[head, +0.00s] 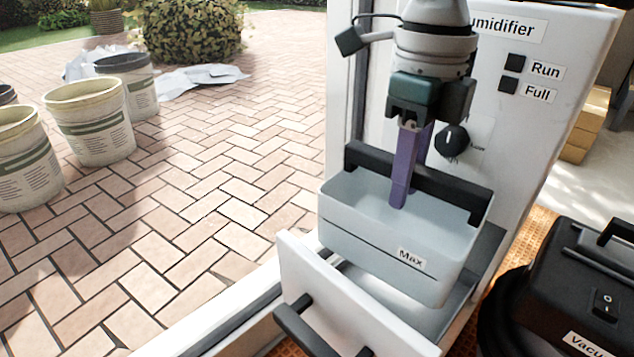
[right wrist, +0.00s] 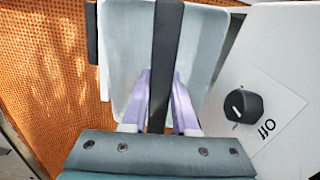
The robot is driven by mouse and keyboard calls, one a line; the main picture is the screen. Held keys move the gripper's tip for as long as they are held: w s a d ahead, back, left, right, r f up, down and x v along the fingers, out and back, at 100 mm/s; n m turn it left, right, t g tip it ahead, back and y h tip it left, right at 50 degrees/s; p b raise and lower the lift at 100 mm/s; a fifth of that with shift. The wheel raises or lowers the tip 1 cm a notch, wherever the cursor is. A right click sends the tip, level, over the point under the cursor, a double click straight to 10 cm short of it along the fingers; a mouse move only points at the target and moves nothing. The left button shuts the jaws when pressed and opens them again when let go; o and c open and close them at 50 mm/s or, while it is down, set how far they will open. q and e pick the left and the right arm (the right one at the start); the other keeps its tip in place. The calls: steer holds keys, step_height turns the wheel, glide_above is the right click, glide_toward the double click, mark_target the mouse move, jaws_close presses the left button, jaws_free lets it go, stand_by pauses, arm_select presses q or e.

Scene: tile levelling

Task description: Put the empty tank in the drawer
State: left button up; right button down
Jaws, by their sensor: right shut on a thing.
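The pale grey tank (head: 375,235), marked Max, hangs upright over the open drawer (head: 345,300) in the head view. My right gripper (head: 398,205) is shut on the tank's black handle (head: 448,185), with its purple fingers reaching down over the bar. The right wrist view shows the fingers (right wrist: 163,105) on both sides of the handle bar (right wrist: 166,50), and the tank (right wrist: 200,55) looks empty inside. The drawer is pulled out of the white dehumidifier (head: 545,100); its floor shows below the tank. The exact gap between them is unclear. My left gripper is out of view.
The dehumidifier has a black knob (head: 452,140), with Run and Full lamps above. A black vacuum (head: 590,275) stands close at the right. The drawer's black handle (head: 303,330) sticks out at the front. Several buckets (head: 90,125) stand on the paving at left.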

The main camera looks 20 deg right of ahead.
mark_target(403, 214)
steer(key=shift+m, duration=0.6)
steer(key=f+b, duration=0.1)
steer(key=f, duration=0.2)
steer(key=f+b, duration=0.1)
steer(key=f, duration=0.1)
steer(key=shift+d+f+b, duration=0.25)
steer(key=shift+b, duration=0.05)
arm_select(q)
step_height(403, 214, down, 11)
steer(key=b, duration=0.6)
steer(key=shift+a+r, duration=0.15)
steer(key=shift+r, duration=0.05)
arm_select(e)
step_height(403, 214, down, 10)
steer(key=shift+f+b, duration=0.15)
steer(key=shift+b, duration=0.15)
steer(key=c, duration=0.7)
jaws_free()
arm_select(q)
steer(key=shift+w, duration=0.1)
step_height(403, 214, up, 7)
steer(key=p, duration=0.7)
arm_select(e)
step_height(403, 214, up, 12)
steer(key=shift+r, duration=0.25)
